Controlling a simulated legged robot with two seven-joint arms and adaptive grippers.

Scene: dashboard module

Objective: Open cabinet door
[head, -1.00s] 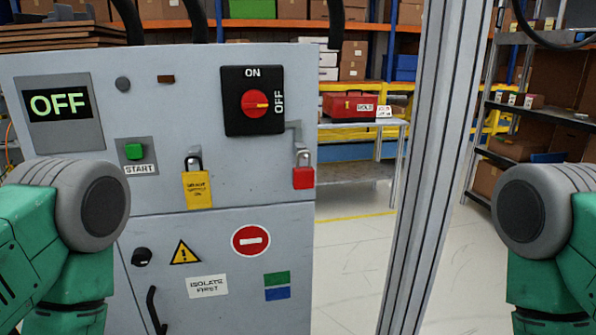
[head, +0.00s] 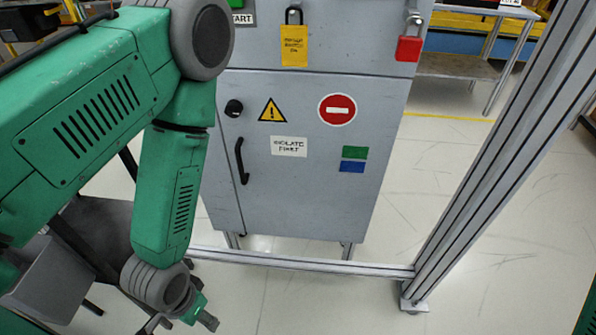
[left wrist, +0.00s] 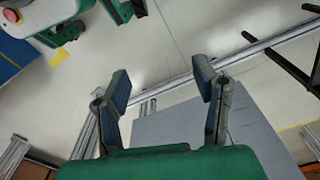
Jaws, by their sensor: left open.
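The grey cabinet door (head: 300,200) stands shut in the head view, below the upper panel. Its black curved handle (head: 241,162) is upright at the door's left side, under a black round knob (head: 234,108). My left gripper (head: 203,314) is low in the head view, below and left of the handle and apart from it. In the left wrist view the same gripper (left wrist: 162,82) has its two fingers wide apart with nothing between them. A grey panel (left wrist: 190,125) shows beyond the fingers; I cannot tell which face it is. My right gripper is out of view.
A yellow padlock tag (head: 294,46) and a red padlock (head: 408,48) hang above the door. A metal frame post (head: 490,160) stands at the right, and a low rail (head: 310,262) crosses before the cabinet.

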